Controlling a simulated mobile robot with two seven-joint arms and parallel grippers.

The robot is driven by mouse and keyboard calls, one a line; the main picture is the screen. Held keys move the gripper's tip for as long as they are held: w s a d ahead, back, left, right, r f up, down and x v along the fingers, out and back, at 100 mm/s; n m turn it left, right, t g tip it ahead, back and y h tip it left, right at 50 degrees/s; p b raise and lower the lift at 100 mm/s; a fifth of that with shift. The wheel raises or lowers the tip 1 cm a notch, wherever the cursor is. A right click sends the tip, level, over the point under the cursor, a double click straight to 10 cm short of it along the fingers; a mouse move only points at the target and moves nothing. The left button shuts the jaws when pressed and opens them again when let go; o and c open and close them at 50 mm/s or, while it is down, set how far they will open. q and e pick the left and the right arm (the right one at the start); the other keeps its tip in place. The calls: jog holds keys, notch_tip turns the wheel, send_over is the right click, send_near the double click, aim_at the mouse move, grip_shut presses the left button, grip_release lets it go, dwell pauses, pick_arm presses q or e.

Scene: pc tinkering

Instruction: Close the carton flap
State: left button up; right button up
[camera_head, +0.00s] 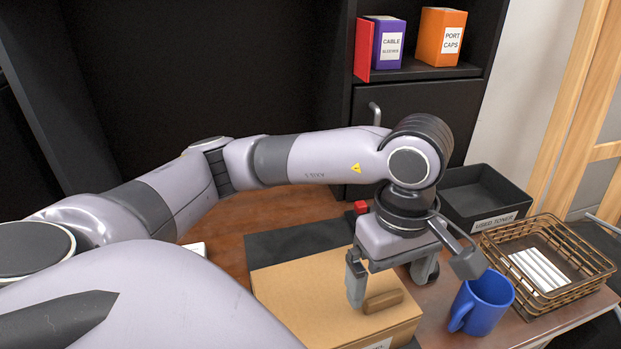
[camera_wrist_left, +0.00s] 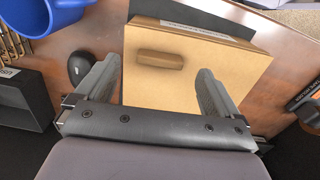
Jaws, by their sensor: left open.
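The tan cardboard carton (camera_head: 318,292) sits on the table in the head view, with a brown oblong handle (camera_head: 383,301) on its top. The top looks flat, and I cannot make out the flap's edge or whether it is raised. The carton (camera_wrist_left: 215,82) and its handle (camera_wrist_left: 160,60) also show in the left wrist view. My left gripper (camera_head: 392,282) is open over the front right part of the carton, jaws pointing down. In the wrist view its fingers (camera_wrist_left: 155,88) stand apart, with the handle between and beyond them. My right gripper is not in view.
A blue mug (camera_head: 485,302) stands right of the carton, near a wicker basket (camera_head: 590,270) and a black toner tray (camera_head: 482,212). A dark mouse (camera_wrist_left: 80,66) lies beside the carton. A dark mat (camera_head: 295,242) lies behind it. Shelves hold a purple box (camera_head: 388,42) and an orange box (camera_head: 441,37).

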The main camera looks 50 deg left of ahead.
pick_arm(q)
jog(key=shift+r+p, duration=1.2)
jog(key=shift+r, duration=1.3)
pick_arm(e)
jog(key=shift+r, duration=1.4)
pick_arm(q)
notch_tip(320, 180, up, 7)
jog(key=shift+p, duration=0.3)
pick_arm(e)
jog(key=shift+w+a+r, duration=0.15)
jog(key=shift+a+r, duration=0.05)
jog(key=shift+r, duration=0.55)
pick_arm(q)
jog(key=shift+a, duration=0.1)
